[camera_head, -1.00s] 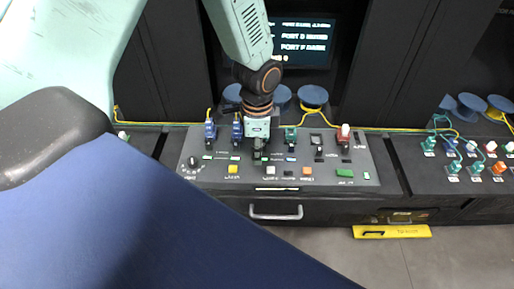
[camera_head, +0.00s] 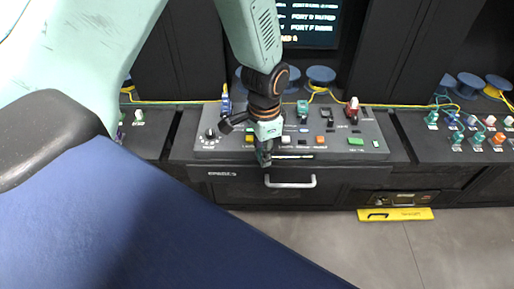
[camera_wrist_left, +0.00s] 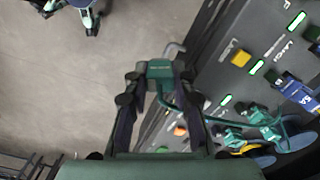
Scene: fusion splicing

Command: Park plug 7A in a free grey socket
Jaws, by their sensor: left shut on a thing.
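My left gripper (camera_head: 264,158) hangs at the front edge of the black sloping panel (camera_head: 212,154). In the left wrist view its two fingers are shut on a teal plug (camera_wrist_left: 160,70), with a teal cable trailing right towards the panel. I cannot read the plug's label. On the panel, a blue plug (camera_head: 226,101), a green plug (camera_head: 303,108) and a red-and-white plug (camera_head: 352,106) stand upright. The wrist view shows a blue plug (camera_wrist_left: 298,92) and a green plug (camera_wrist_left: 268,122) in the panel. I cannot make out a free grey socket. My right gripper is not in view.
The panel has a knob (camera_head: 210,134), an orange button (camera_head: 320,140) and a green button (camera_head: 356,141). A drawer handle (camera_head: 290,182) sits below. A second plug panel (camera_head: 425,143) stands at the right. Cable spools (camera_head: 321,74) and a screen (camera_head: 307,22) are behind.

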